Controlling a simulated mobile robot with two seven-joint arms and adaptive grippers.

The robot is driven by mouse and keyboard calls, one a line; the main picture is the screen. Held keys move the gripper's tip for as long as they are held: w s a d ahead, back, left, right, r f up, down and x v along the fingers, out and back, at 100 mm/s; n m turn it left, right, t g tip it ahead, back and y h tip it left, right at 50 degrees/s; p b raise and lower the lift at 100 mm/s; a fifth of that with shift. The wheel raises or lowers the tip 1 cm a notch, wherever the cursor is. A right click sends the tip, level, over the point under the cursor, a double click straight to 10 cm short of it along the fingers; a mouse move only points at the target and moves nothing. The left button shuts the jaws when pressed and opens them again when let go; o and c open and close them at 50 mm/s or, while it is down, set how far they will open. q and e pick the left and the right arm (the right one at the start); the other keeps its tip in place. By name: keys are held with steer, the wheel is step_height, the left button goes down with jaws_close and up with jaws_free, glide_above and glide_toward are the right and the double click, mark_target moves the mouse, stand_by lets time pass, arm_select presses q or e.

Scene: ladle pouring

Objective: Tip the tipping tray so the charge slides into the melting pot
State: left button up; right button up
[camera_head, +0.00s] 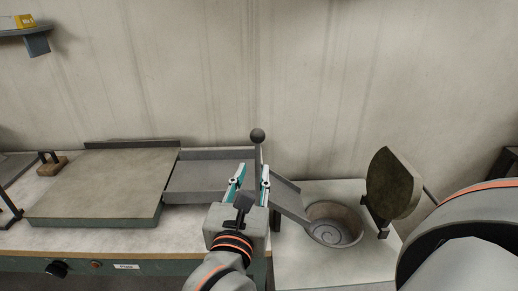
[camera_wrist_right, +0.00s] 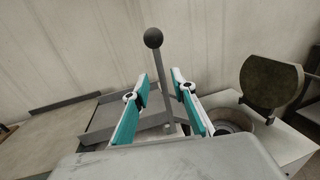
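The grey tipping tray (camera_head: 208,178) sits level at the back of the bench, and it also shows in the right wrist view (camera_wrist_right: 105,115). No charge can be made out in it. A lever with a dark ball knob (camera_head: 257,135) stands upright at its right end; the knob is clear in the wrist view (camera_wrist_right: 153,38). A sloping chute (camera_head: 287,197) leads down to the round melting pot (camera_head: 345,215). My right gripper (camera_head: 250,178) is open, its teal-padded fingers pointing at the lever, whose post shows between them. Contact cannot be told. My left gripper is not in view.
A flat plate (camera_head: 100,180) on the bench lies left of the tray. The pot's round lid (camera_head: 394,183) stands raised at its right. A knob (camera_head: 57,269) is on the bench front. A shelf (camera_head: 30,31) hangs at upper left.

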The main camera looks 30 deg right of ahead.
mark_target(257, 158)
steer(key=shift+p+x, duration=0.35)
steer(key=shift+x, duration=3.4)
jaws_close()
